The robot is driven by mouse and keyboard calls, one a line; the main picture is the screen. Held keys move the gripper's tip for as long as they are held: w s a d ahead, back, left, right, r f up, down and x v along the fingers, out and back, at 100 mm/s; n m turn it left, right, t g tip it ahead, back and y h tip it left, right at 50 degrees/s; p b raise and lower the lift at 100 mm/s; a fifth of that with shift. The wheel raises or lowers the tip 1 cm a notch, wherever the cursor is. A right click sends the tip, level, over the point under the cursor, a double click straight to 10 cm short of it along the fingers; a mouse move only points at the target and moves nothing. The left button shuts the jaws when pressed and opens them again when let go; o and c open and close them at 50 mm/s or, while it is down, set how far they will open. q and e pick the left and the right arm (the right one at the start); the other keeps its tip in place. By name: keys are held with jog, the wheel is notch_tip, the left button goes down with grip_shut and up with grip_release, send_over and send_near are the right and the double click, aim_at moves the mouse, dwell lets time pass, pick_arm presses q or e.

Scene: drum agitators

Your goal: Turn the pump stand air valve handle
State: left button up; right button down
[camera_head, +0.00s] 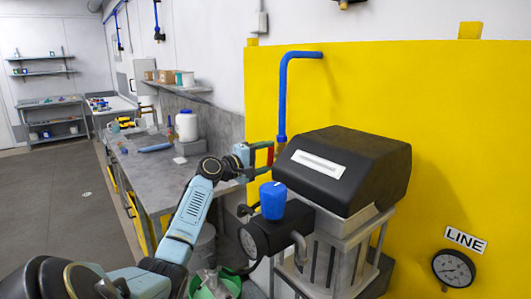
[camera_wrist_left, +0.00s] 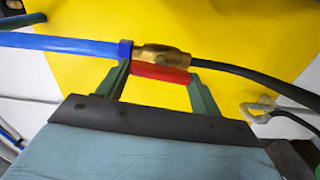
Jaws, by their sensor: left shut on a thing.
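The red valve handle (camera_wrist_left: 160,73) lies along a brass valve body (camera_wrist_left: 165,55) in the left wrist view. The handle also shows as a small red piece (camera_head: 270,155) in the head view, beside the lower end of the blue pipe (camera_head: 283,95). My left gripper (camera_head: 262,157) is at the handle. Its two green fingers (camera_wrist_left: 159,78) are at the handle's two ends, shut on it. The blue pipe enters the valve from the left in the wrist view, and a black hose (camera_wrist_left: 245,75) leaves to the right. The right gripper is not in view.
A black-topped pump unit (camera_head: 345,165) with a blue knob (camera_head: 272,200) stands just right of my left gripper. A yellow panel (camera_head: 450,130) carries a gauge (camera_head: 453,268). A grey workbench (camera_head: 150,165) holds a white jar (camera_head: 187,125). Open floor lies at the left.

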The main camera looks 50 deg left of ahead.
pick_arm(q)
jog(key=shift+n+p, duration=0.3)
jog(key=shift+n, duration=0.3)
jog(key=o, duration=1)
jog(key=s+b, duration=0.1)
jog(key=s, duration=0.3)
jog(key=s+b, duration=0.1)
jog(key=s, duration=0.4)
jog(key=s+b, duration=0.1)
jog(key=s, duration=0.3)
jog(key=shift+s+a, duration=0.2)
jog(key=shift+a, duration=0.05)
